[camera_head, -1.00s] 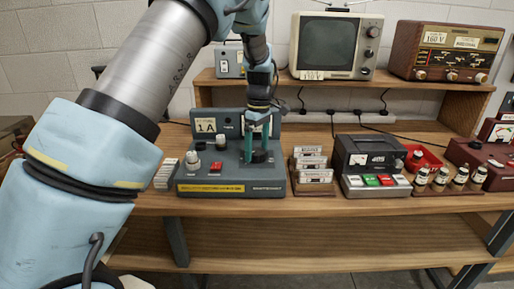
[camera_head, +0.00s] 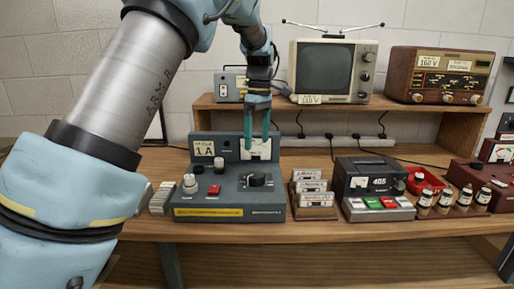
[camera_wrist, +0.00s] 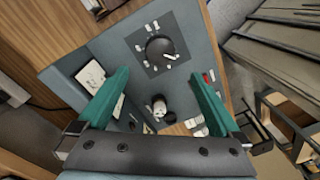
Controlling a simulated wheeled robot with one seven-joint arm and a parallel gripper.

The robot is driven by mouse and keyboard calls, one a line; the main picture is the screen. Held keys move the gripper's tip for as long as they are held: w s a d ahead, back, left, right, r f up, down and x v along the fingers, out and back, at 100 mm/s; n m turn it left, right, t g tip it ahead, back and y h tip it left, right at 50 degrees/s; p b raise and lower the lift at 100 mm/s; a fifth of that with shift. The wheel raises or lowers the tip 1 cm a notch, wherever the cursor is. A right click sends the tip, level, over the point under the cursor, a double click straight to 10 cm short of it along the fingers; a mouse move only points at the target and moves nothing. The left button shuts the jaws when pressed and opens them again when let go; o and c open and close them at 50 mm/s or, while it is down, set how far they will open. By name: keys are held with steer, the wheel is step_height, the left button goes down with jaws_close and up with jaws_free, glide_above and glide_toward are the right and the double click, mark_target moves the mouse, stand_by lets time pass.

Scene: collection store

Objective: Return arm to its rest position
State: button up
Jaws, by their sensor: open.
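My gripper (camera_head: 257,124) is open and empty. In the head view it hangs above the grey control box, in front of its upright back panel (camera_head: 204,149) with a label reading 1A. In the wrist view my gripper (camera_wrist: 160,97) shows two teal fingers spread apart, with the box's top between and beyond them. A black rotary knob (camera_wrist: 160,49) with white marks around it lies beyond the fingertips, apart from them. The same knob (camera_head: 257,180) shows on the right of the box top (camera_head: 228,197) in the head view.
A television (camera_head: 330,71) and a brown radio (camera_head: 433,75) stand on the raised shelf (camera_head: 412,108). On the bench are a cassette rack (camera_head: 312,192), a dark meter unit (camera_head: 370,178), a red tray (camera_head: 425,180) and several small bottles (camera_head: 443,201). Cables run behind them.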

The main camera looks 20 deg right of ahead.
stand_by(0.4)
steer(key=a+f+m+h, duration=0.1)
steer(key=a+f+m, duration=0.25)
steer(key=a, duration=1.95)
steer(key=s+a+f+m+t, duration=0.2)
steer(key=s+a+f+m, duration=0.2)
steer(key=s+a, duration=0.7)
steer(key=a+f, duration=0.1)
steer(key=a, duration=0.2)
steer(key=shift+s+a, duration=0.25)
steer(key=shift+s, duration=0.1)
